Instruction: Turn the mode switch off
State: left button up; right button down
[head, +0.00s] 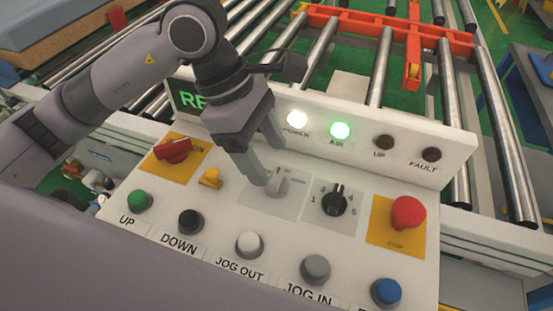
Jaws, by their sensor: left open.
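The control panel (365,252) fills the lower middle of the head view. A grey selector knob (279,183) on a grey plate sits at its centre, and its small label is partly covered and too small to read, so I cannot confirm it is the mode switch. My left gripper (267,164) reaches down from the upper left with its fingers apart. Its nearer fingertip is just left of the grey knob; I cannot tell whether they touch. The other finger is behind the knob. My right gripper is not in view.
Close by are a red rotary switch (173,151), a yellow switch (210,178), a black numbered dial (335,200) and a red stop button (408,213). Several push buttons line the front. The POWER lamp (297,118) and AIR lamp (340,130) are lit. Rollers lie behind.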

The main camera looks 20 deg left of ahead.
aim_at(277, 175)
pick_arm(q)
jog(key=shift+x, duration=2.1)
jog(key=shift+w, duration=0.1)
jog(key=c, duration=1.1)
jog(key=shift+o, duration=0.2)
jog(key=shift+f+n+t+b, duration=0.2)
jog(key=shift+n+t+b, duration=0.3)
jog(key=shift+n+b, duration=0.75)
jog(key=n+t+b, duration=0.1)
jog(key=n+b, duration=0.3)
jog(key=shift+t, duration=0.3)
jog(key=n+t+y+b, duration=0.1)
jog(key=n+b, duration=0.1)
jog(key=n, duration=0.1)
jog(key=shift+r, duration=0.15)
jog(key=shift+n+b, duration=0.25)
jog(key=shift+b, duration=0.1)
jog(key=shift+r+y, duration=0.1)
jog(key=shift+y, duration=0.2)
jog(key=o, duration=1.1)
jog(key=shift+c, duration=0.2)
